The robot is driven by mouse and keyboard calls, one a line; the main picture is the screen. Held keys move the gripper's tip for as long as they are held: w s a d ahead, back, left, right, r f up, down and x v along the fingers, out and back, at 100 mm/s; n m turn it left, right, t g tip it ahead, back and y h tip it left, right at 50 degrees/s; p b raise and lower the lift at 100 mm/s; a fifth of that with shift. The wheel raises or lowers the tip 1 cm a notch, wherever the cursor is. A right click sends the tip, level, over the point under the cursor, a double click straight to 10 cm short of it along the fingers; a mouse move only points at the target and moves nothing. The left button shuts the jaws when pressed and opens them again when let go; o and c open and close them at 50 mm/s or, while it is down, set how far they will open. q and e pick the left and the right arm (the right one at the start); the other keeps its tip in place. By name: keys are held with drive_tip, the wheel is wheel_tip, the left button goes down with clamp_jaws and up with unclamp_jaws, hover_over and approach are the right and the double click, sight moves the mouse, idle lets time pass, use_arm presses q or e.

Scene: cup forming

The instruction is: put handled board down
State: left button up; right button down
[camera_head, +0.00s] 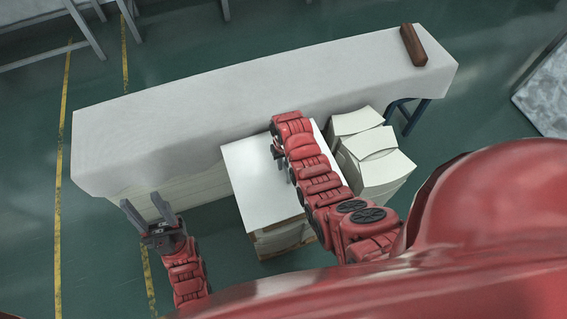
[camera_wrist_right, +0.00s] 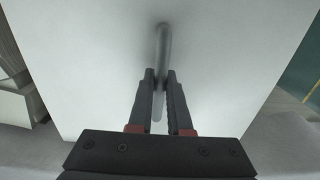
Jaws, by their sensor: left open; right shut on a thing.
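The handled board is a flat white board (camera_head: 252,185) with a grey bar handle (camera_wrist_right: 163,40). My right gripper (camera_wrist_right: 160,78) is shut on the handle, with a finger on each side of the bar. In the head view my right arm hides most of that gripper and the handle. My left gripper (camera_head: 141,202) is open and empty, left of the board, near the front left of the long table.
A long white-covered table (camera_head: 230,95) runs behind the board, with a brown block (camera_head: 413,45) at its right end. Stacks of curved white sheets (camera_head: 378,165) stand close to the board's right. Green floor is clear at the left, beyond yellow lines.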

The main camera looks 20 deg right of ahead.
drive_tip(key=c, duration=0.8)
unclamp_jaws()
drive_tip(key=shift+c, duration=0.2)
drive_tip(key=shift+r, duration=0.1)
